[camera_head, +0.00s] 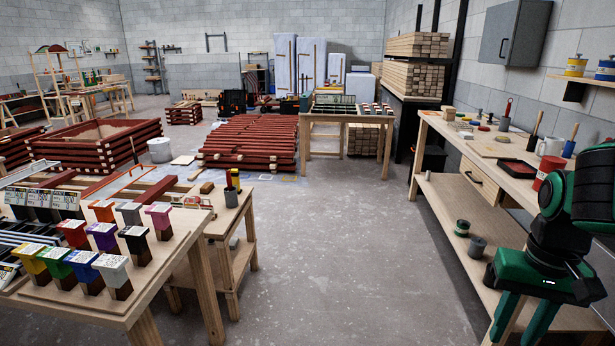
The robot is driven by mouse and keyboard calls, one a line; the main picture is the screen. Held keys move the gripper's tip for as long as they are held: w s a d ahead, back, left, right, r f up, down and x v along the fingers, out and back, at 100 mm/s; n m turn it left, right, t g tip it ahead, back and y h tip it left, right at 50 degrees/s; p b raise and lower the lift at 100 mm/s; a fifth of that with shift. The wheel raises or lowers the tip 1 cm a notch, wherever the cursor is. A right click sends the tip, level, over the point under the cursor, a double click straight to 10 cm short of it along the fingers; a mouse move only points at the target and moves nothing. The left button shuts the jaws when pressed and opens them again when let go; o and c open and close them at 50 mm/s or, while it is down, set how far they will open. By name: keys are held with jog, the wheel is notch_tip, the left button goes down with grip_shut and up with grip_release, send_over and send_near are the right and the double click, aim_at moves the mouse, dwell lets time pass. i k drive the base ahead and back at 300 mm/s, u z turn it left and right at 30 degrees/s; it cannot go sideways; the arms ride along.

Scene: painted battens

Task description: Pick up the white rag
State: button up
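I cannot pick out a white rag with certainty in the head view. My green and black gripper (523,322) hangs at the lower right, beside the long wooden workbench (435,122), with its fingers pointing down. The two green fingers are spread apart, and nothing shows between them. The fingertips run toward the bottom edge of the picture. My arm hides part of the bench's near right end and lower shelf.
The bench holds a black tray (517,168), a white mug (549,146) and a red can (549,184). A table with painted samples (102,236) is at left. The grey floor (340,250) between is clear.

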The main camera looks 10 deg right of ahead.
aim_at(463, 135)
jog(key=z, duration=0.15)
jog(key=i, duration=2.35)
jog(key=z, duration=0.5)
jog(key=i, duration=1.2)
jog(key=z, duration=0.4)
jog(key=i, duration=1.65)
jog(key=z, duration=0.2)
